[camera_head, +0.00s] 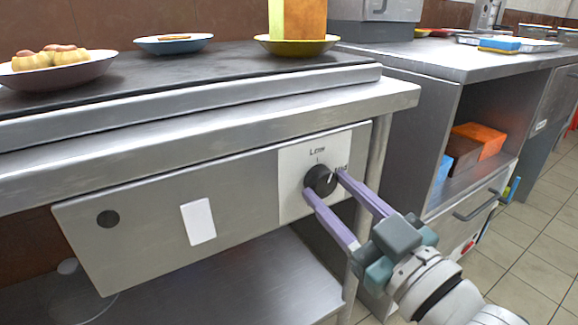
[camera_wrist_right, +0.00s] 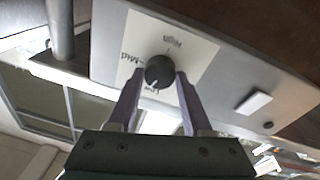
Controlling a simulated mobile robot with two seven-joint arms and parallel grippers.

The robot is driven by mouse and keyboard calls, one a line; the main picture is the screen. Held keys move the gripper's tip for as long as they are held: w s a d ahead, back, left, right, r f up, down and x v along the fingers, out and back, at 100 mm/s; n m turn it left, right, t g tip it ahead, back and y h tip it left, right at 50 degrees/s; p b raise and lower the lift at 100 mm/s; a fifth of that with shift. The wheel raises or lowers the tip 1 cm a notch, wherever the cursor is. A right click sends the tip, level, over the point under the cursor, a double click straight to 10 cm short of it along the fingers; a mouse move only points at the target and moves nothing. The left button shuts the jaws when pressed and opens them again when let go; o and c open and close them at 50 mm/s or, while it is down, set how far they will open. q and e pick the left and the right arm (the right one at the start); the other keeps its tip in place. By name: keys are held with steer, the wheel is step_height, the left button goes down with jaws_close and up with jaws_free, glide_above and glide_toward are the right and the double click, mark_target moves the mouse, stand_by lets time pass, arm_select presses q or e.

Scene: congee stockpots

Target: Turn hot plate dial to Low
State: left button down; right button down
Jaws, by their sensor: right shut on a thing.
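The hot plate dial is a round black knob (camera_head: 319,181) on a white label plate (camera_head: 293,205) at the right end of the steel front panel. In the head view "Low" is printed above the knob and "Med" to its right. My right gripper (camera_head: 322,183) is shut on the dial, one purple finger on each side. The left gripper is out of view.
A blank white plate (camera_head: 198,221) and a dark round spot (camera_head: 107,218) are on the panel (camera_head: 150,240). Above, the dark cooking top (camera_head: 210,65) holds a bowl of food (camera_head: 55,70) and other dishes. A steel cabinet (camera_head: 425,110) stands close at right.

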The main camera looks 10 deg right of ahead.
steer(key=shift+n+y, duration=0.3)
steer(key=shift+n, duration=1.8)
steer(key=shift+c, duration=1.6)
jaws_free()
steer(key=shift+s+d, duration=0.15)
steer(key=shift+s, duration=0.2)
steer(key=p+v, duration=0.2)
steer(key=v, duration=0.7)
